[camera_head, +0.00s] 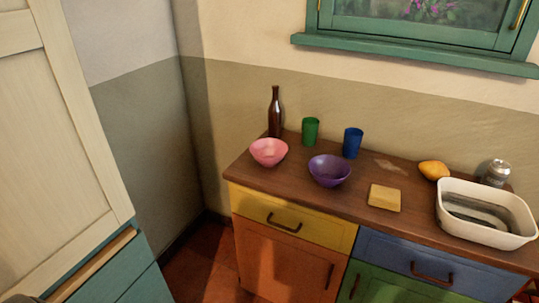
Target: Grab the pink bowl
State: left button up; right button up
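The pink bowl (268,153) stands upright near the left end of the wooden counter (330,210). Nothing is touching it from above and its inside looks empty. A dark brown bottle (274,118) stands just behind it.
Right of the pink bowl are a purple bowl (329,173), a green cup (310,131), a blue cup (352,143), a yellow square (384,197), a yellow-orange fruit (433,170), a can (496,172) and a white basin (484,235). A tall cabinet (70,130) stands at left.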

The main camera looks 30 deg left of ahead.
aim_at(268, 153)
jog(key=l+u, duration=0.1)
jog(key=u, duration=0.95)
jog(key=i+l, duration=0.05)
